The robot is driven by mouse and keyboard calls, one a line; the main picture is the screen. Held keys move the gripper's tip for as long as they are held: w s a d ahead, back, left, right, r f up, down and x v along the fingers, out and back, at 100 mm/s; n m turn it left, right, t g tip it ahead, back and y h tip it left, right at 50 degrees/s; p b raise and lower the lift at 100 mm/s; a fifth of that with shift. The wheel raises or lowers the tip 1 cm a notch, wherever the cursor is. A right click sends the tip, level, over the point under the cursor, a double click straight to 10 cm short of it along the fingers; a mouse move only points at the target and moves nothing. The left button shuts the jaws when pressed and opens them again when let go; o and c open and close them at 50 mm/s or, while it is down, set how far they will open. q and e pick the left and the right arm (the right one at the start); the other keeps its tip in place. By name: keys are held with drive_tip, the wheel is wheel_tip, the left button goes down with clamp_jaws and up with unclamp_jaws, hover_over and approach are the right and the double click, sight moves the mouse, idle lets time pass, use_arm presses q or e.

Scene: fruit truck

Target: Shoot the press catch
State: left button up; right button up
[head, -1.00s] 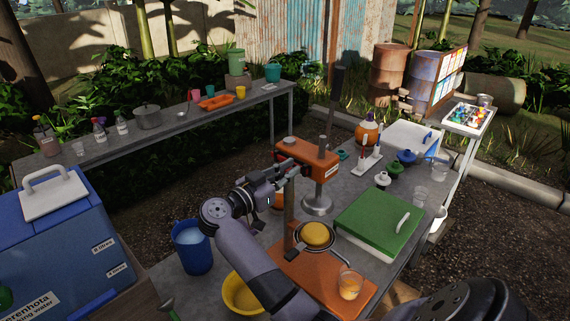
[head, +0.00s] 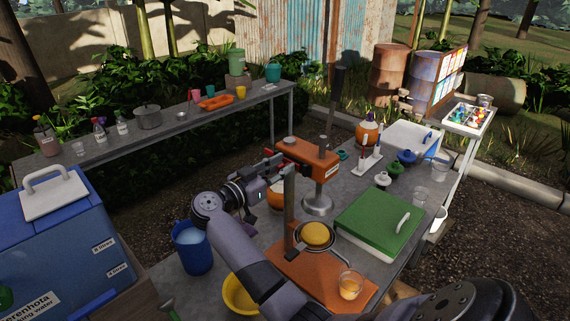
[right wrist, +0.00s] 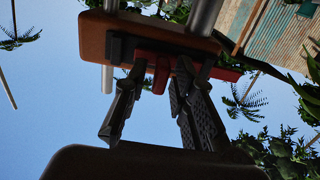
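The orange press (head: 318,160) stands on the table with steel posts and an orange base (head: 300,270). A small red part, seemingly the catch, sits under the press head in the right wrist view (right wrist: 162,75). My right gripper (head: 277,164) is at the near left side of the press head and hides part of it. In the right wrist view its fingers (right wrist: 153,92) are apart, with the red part beyond and between their tips; I cannot tell whether they touch it. A yellow-orange fruit piece (head: 317,233) sits in the press cup. My left gripper is not in view.
A glass of orange juice (head: 350,285) stands on the press base. A green-lidded box (head: 376,225) is to the right. A blue bucket (head: 192,247) and a yellow bowl (head: 238,295) are to the left. A blue cooler (head: 60,245) is at far left.

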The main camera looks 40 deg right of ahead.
drive_tip(key=shift+o, duration=0.2)
drive_tip(key=a+p, duration=0.3)
drive_tip(key=a, duration=0.4)
drive_tip(key=shift+s, duration=0.35)
idle(0.8)
